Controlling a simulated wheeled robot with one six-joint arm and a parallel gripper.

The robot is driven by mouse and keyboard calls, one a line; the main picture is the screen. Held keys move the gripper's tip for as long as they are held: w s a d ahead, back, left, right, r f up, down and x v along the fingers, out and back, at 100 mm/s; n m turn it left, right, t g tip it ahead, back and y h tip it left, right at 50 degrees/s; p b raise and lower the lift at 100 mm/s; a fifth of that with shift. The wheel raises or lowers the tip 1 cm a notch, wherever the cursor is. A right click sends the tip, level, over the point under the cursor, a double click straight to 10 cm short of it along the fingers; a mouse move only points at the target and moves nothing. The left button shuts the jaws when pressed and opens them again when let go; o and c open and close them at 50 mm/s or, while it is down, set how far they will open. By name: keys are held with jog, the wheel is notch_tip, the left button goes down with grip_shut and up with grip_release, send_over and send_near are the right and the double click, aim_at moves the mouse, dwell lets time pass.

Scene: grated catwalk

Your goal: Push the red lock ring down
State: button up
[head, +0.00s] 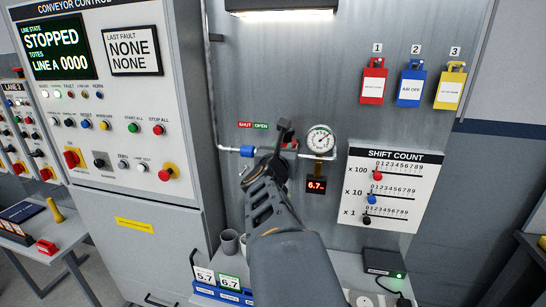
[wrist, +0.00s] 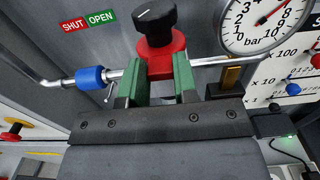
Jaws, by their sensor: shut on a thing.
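In the wrist view the red lock ring (wrist: 164,58) sits right under a black knob (wrist: 155,20) with a white mark on its top. My gripper (wrist: 159,76) has its green finger pads on either side of the ring and is shut on it. In the head view my arm covers most of this spot. The black knob (head: 284,126) shows above my gripper (head: 278,155), and a little red of the ring shows beside it. A pipe with a blue collar (wrist: 90,76) runs in from the left.
A pressure gauge (head: 319,138) stands close to the right of the knob, with a display reading 6.7 (head: 316,185) below it. A SHUT/OPEN label (head: 253,125) is at upper left. The SHIFT COUNT panel (head: 390,190) is farther right.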

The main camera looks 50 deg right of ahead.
jog(key=shift+f, duration=0.25)
jog(key=o, duration=0.5)
jog(key=shift+f, duration=0.1)
jog(key=o, duration=0.4)
jog(key=shift+r, duration=0.2)
